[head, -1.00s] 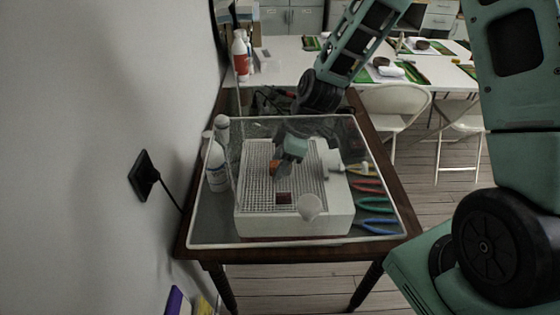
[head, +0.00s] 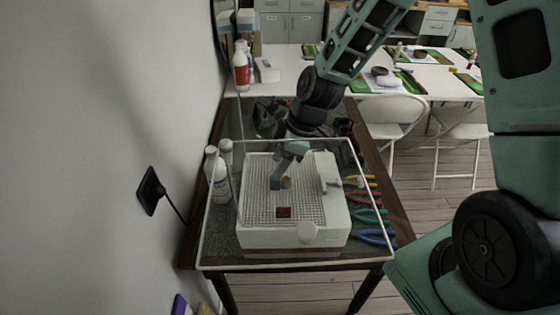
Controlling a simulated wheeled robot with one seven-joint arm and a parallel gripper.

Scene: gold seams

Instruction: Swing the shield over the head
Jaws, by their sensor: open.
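The shield is a clear pane with a pale rim (head: 214,206); it spans the view over the white grinder-like machine (head: 290,240). Its height above the machine is hard to judge. My gripper (head: 279,182) is open, pointing down over the machine's grid top, and appears below or behind the pane. A small orange-brown part (head: 287,182), possibly the head, shows beside the fingertips; whether they touch it I cannot tell. A dark red square (head: 284,212) is on the grid nearer me. A white round knob (head: 308,232) is at the machine's front.
The machine stands on a dark wooden table (head: 380,170). White bottles (head: 220,180) stand close on its left, and coloured pliers (head: 372,215) lie on its right. A wall with a black socket (head: 151,190) is at left. White folding chairs (head: 393,118) stand behind right.

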